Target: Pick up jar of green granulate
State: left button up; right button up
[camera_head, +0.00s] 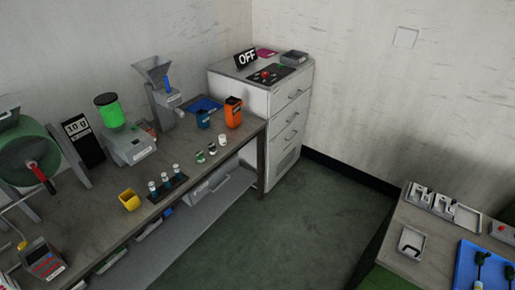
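Three small jars stand in a row near the bench's right part: a dark greenish one (200,158), a dark one with a pale top (212,149), and a white one (222,141). They are too small to tell which holds green granulate. Neither of my grippers is in view.
A white drawer cabinet (290,115) stands beyond. The floor (270,230) between benches is clear.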

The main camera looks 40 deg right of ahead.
aim_at(200, 154)
jog(key=z, duration=1.4)
jog(key=i, duration=0.95)
jog(key=u, duration=0.5)
jog(key=i, duration=0.85)
jog(key=u, duration=0.45)
